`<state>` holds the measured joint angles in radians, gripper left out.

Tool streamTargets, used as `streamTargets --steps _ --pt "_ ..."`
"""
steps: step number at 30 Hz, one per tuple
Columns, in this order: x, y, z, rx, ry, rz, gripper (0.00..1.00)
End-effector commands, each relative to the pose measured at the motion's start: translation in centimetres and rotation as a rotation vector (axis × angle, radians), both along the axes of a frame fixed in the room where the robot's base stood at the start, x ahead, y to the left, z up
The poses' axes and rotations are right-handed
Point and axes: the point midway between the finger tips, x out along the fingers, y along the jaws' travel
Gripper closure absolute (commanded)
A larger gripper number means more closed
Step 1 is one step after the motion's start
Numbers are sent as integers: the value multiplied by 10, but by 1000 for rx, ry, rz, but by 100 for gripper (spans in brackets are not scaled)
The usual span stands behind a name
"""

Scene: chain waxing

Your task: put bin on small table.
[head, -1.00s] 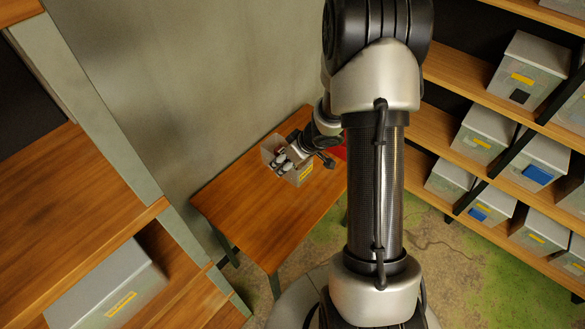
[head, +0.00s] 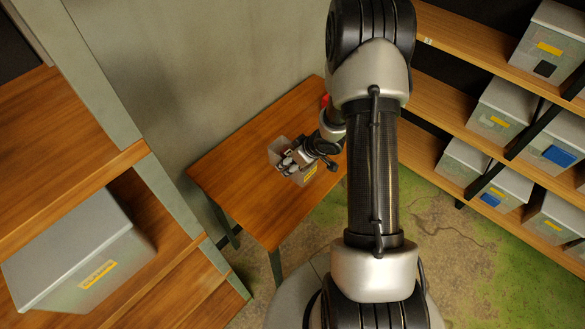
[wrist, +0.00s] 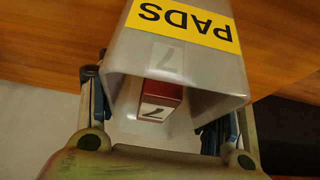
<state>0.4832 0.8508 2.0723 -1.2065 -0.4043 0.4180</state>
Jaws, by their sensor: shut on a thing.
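My gripper (head: 296,160) is shut on a grey bin (head: 309,174) with a yellow label. In the head view the bin is over the small wooden table (head: 240,190), near its middle; I cannot tell whether it touches the top. The wrist view shows the bin (wrist: 185,65) close up, its label reading PADS. The fingers of my gripper (wrist: 158,118) lie along both sides of the bin. A red and white box (wrist: 160,98) is inside it.
A red thing (head: 326,99) shows beside my arm at the table's back, mostly hidden. A shelf with a large grey bin (head: 80,262) stands at left. Shelves (head: 455,110) with several bins stand at right. The table's front part looks clear.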

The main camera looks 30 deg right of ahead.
Motion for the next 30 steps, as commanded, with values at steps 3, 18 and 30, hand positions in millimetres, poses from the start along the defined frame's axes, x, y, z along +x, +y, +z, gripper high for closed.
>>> streamTargets --steps 3,18,30 --pt "0 0 -24 2 2 -1 65" --pt "0 0 -30 0 0 0 37" --pt "0 0 -30 0 1 0 20"
